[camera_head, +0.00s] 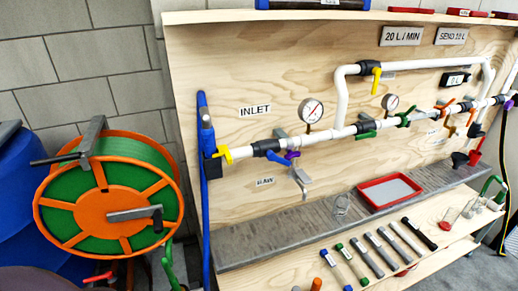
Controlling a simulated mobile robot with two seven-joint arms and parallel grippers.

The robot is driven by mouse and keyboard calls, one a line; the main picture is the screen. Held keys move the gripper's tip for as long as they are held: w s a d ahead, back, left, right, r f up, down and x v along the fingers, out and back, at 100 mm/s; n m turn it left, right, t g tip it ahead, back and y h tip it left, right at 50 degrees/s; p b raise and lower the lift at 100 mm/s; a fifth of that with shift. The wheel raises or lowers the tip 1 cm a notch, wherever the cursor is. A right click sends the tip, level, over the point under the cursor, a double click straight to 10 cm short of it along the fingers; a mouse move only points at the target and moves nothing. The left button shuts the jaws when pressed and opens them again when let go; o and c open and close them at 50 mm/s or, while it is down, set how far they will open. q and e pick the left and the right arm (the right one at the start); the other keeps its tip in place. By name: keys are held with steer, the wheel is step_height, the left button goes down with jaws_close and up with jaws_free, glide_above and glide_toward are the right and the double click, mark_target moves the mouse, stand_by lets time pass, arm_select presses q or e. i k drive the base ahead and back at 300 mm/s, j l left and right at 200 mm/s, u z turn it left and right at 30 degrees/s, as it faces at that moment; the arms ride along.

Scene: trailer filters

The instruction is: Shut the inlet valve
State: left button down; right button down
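The word INLET (255,110) is on a label on the plywood panel, above the left end of the white pipe (320,137). Below that label, at the pipe's left end beside the blue hose (203,140), is a valve with a small yellow handle (224,154). The handle is too small to tell clearly how it is turned. Neither of my grippers shows in this view.
A green and orange hose reel (108,200) and blue barrel (25,190) stand left of the panel. A purple handle (292,155) and tap (301,176) lie right of the inlet. A red tray (390,190) sits on the grey ledge (290,235); several filter tubes lie in front.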

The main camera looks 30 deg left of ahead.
mark_target(270, 156)
steer(key=u, duration=1.4)
steer(key=l+u, duration=0.2)
steer(key=u, duration=0.2)
steer(key=i+l+u, duration=0.1)
steer(key=l+u, duration=0.15)
steer(key=u, duration=0.15)
steer(key=l, duration=0.55)
steer(key=i, duration=0.05)
